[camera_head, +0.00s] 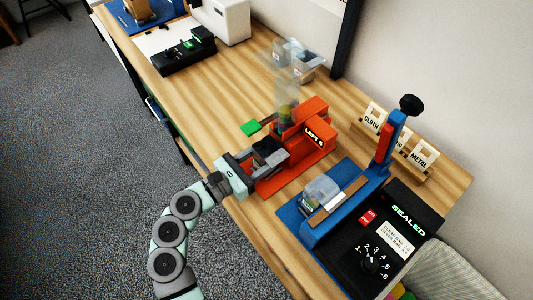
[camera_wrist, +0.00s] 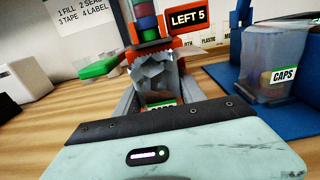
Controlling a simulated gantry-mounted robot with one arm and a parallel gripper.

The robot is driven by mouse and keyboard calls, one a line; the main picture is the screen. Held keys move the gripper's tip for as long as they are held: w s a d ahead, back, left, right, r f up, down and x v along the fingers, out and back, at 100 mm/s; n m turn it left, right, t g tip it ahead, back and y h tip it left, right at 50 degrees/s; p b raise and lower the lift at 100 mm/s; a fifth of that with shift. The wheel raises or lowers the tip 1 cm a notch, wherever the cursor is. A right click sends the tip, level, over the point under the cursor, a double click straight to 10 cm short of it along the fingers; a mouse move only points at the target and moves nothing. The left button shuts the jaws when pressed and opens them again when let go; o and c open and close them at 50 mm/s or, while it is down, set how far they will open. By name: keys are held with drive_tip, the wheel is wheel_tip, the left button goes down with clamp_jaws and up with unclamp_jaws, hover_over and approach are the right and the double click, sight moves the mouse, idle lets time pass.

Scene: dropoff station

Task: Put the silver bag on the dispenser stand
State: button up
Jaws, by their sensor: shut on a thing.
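The silver bag (camera_wrist: 158,78) is crumpled and grey, open at its jagged top, with a partly hidden label low on its front. My gripper (camera_wrist: 155,92) is shut on it, a grey finger on each side. In the head view my gripper (camera_head: 267,154) reaches in from the left over the front of the orange dispenser (camera_head: 315,135), and the bag is hard to make out there. The bag is upright below the dispenser's coloured tube (camera_wrist: 147,22). Whether it touches the dispenser stand (camera_head: 290,178) cannot be told.
A blue sealer (camera_head: 345,205) on the right holds a clear bag (camera_wrist: 272,62) labelled CAPS. A green paddle (camera_head: 250,128) sticks out left of the dispenser. Clear bags (camera_head: 290,52) stand behind it. A black device (camera_head: 185,55) and white box (camera_head: 225,20) are at the far left.

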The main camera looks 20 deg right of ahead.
drive_tip(key=shift+f+b, duration=0.15)
drive_tip(key=shift+b, duration=0.15)
drive_tip(key=o, duration=1.3)
drive_tip(key=shift+o, duration=0.2)
drive_tip(key=shift+r, duration=0.2)
